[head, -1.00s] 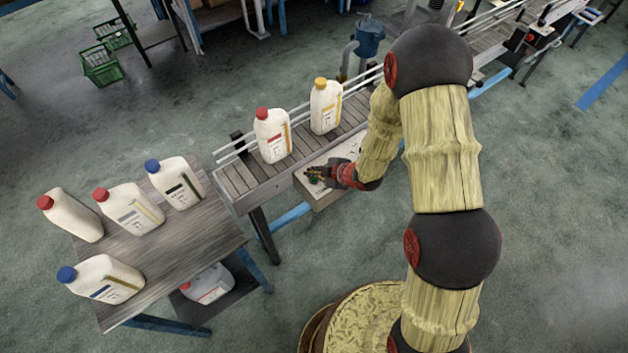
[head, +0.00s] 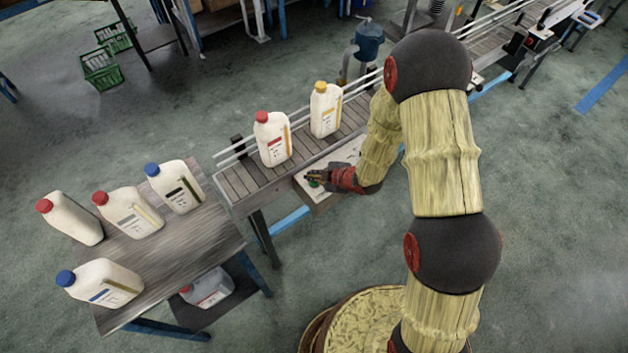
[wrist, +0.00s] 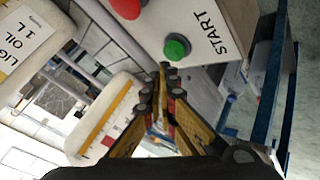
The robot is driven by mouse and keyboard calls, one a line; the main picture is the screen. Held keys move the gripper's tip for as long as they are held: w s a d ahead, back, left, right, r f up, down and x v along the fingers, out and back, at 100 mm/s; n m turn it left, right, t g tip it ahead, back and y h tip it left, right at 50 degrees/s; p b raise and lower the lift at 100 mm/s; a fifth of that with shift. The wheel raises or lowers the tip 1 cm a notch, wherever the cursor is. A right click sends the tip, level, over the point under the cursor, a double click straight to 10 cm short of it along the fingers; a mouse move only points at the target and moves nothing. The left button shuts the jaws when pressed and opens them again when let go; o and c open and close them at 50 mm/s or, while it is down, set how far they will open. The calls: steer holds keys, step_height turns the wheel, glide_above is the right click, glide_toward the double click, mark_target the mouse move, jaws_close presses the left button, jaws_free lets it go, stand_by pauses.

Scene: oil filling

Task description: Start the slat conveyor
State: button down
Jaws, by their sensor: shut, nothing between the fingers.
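The slat conveyor (head: 240,183) runs from the left table up to the right. Two oil bottles stand on it, one with a red cap (head: 272,140) and one with a yellow cap (head: 325,110). A pale control box (head: 347,155) sits at its near side. In the wrist view the box shows a green button (wrist: 177,47) beside the word START and a red button (wrist: 126,7). My gripper (head: 312,177) is at the box, shut and empty. In the wrist view its fingertips (wrist: 167,72) are close below the green button; I cannot tell if they touch.
A table (head: 185,250) at left holds several bottles with red or blue caps, and another bottle (head: 208,287) lies on its lower shelf. A rail (head: 235,152) runs along the conveyor's far side. Green crates (head: 100,70) stand on the floor behind.

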steer(key=shift+f, duration=0.15)
stand_by(0.3)
steer(key=shift+f+b, duration=0.25)
steer(key=shift+b, duration=0.2)
